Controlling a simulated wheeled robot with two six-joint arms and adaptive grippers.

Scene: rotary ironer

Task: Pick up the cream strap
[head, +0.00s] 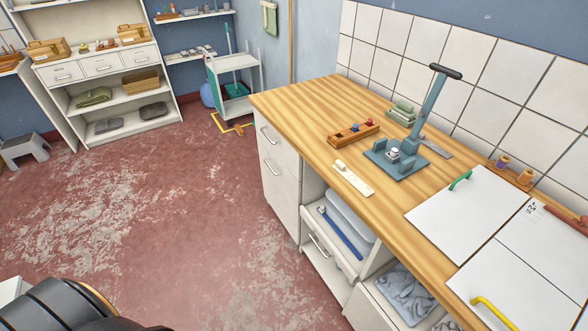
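A flat cream strip (355,180), which looks like the cream strap, lies on the wooden counter (300,108) near its front edge. It has a small raised rounded part at its far left end. It lies in front of a blue-grey press tool (397,165) with an upright lever, apart from it. Neither of my grippers shows in the head view; only a dark part of my own body is at the bottom left.
A wooden tray with small coloured pieces (353,133) and a green stack (403,111) stand behind the strip. White panels with green (460,180) and yellow handles (495,312) cover the counter's right side. Open shelves hold cloths (404,293) below.

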